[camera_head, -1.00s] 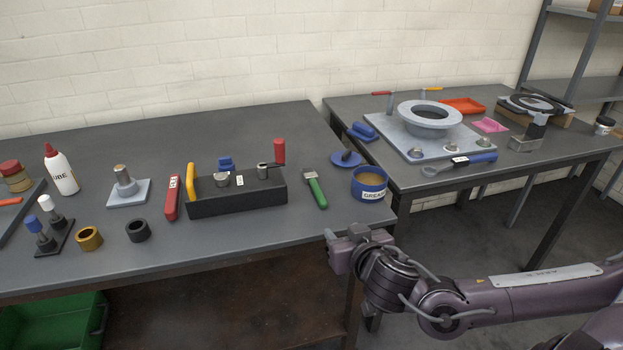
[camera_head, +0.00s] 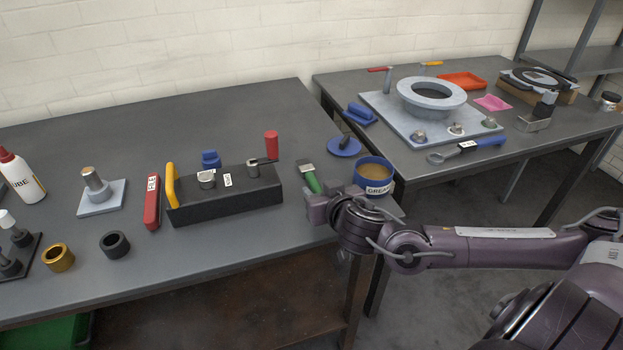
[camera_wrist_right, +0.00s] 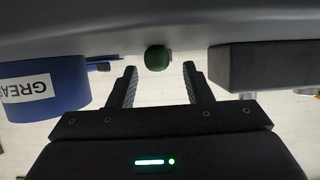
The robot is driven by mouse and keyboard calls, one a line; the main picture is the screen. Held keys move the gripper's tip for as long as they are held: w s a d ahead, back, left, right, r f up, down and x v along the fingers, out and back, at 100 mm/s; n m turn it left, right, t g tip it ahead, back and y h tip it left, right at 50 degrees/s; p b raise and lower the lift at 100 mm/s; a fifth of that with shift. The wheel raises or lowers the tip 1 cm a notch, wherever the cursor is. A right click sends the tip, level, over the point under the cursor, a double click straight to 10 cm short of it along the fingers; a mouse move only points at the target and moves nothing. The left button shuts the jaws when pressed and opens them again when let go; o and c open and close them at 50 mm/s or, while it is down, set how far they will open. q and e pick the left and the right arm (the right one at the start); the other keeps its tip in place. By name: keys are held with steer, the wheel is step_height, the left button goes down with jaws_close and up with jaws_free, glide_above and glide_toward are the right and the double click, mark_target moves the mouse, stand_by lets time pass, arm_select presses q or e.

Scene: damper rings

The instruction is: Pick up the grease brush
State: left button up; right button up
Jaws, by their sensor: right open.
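The grease brush (camera_head: 308,174) has a green handle and a pale metal end, and lies on the left table between the black block and the grease tub. My right gripper (camera_head: 318,207) is at the table's front edge, just in front of the handle, and hides its near end. In the right wrist view, the brush's green handle end (camera_wrist_right: 158,58) shows between and just beyond the two open fingertips (camera_wrist_right: 158,75), apart from both. The fingers are empty. My left gripper is in no view.
The blue grease tub (camera_head: 373,177) stands close to the right of the gripper; it also shows in the wrist view (camera_wrist_right: 60,88). The black block (camera_head: 230,201) with a yellow handle stands to the left. A blue disc (camera_head: 345,147) with a dark knob lies behind the tub.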

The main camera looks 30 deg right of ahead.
mark_target(312, 181)
steer(key=shift+x, duration=1.5)
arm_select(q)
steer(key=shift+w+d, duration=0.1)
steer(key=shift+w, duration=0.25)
arm_select(e)
steer(key=shift+c, duration=0.3)
jaws_close()
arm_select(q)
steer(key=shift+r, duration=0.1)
arm_select(e)
steer(key=shift+r, duration=0.15)
